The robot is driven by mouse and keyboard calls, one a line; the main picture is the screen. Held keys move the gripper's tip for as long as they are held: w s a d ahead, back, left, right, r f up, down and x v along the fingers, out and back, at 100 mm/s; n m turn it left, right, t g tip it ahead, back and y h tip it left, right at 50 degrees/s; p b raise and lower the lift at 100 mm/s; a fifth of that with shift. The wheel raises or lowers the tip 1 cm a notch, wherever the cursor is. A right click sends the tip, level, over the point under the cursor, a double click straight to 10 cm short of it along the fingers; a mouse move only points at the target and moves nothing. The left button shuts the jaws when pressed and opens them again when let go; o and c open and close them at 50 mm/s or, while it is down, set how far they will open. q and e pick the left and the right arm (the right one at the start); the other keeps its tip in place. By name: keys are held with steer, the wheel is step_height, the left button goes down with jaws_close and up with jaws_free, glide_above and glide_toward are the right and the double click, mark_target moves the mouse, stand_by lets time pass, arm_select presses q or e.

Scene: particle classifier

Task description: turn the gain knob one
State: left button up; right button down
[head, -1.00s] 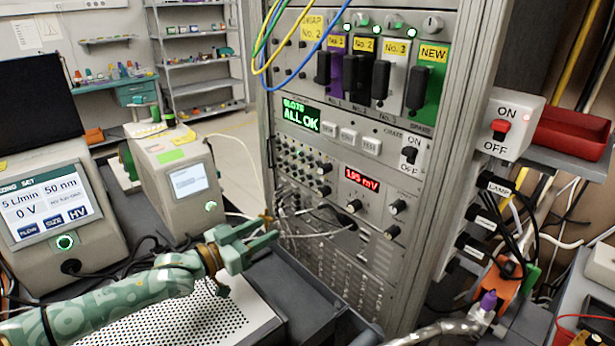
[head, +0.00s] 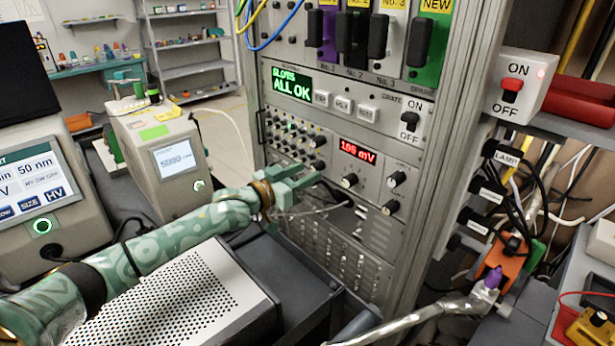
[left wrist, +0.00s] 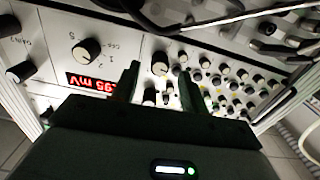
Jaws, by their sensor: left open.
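The rack panel carries several black knobs with pale caps beside a red readout (head: 358,151) that reads about 195 mV. One knob (head: 317,166) is close to my left gripper (head: 309,181), which is open and empty just in front of the panel. In the left wrist view the panel is upside down, and a knob (left wrist: 160,64) shows between my two fingertips (left wrist: 159,76), apart from both. A larger knob (left wrist: 88,50) with a "5" mark lies left of the fingers. My right gripper is not in view.
Cables (head: 335,192) loop from the panel right beside my left gripper. A perforated metal box (head: 175,300) lies under my left arm. Small knobs and sockets (left wrist: 222,85) crowd the panel right of my fingers in the wrist view. A silver tube (head: 420,314) runs along the lower right.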

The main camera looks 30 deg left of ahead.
arm_select(q)
steer(key=shift+w+d, duration=0.2)
steer(key=shift+w, duration=0.4)
jaws_close()
steer(key=shift+r+m+p, duration=0.4)
steer(key=shift+m+p, duration=0.8)
steer(key=shift+f+m, duration=0.15)
steer(key=shift+m, duration=0.25)
steer(key=shift+f, duration=0.25)
jaws_free()
